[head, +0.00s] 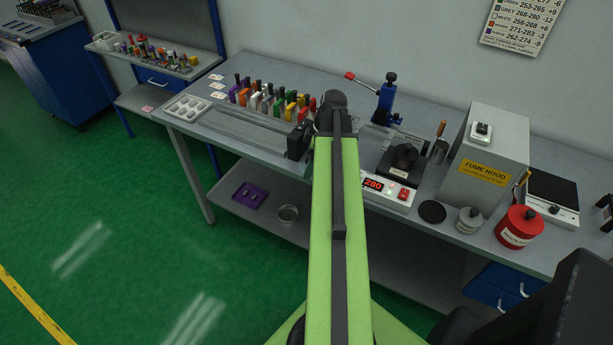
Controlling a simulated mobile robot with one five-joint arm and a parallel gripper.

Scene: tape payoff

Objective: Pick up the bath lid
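The bath is a low unit on the bench with a red "280" display (374,184), right of my arm in the head view. A dark round piece with a raised top (404,155) sits on its dark upper part and looks like the bath lid. A flat black disc (432,212) lies on the bench just right of the display; I cannot tell whether it is a lid or a rest. My green arm reaches up the middle of the picture, with its dark end (331,105) left of the bath and apart from it. My fingertips cannot be made out.
A grey fume hood (489,157) stands right of the bath. A grey tin (469,220), a red pot (518,228) and a hot plate (552,199) are farther right. A blue stand (387,98) is behind. Coloured-handled tools (262,98) and a white tray (187,108) are left.

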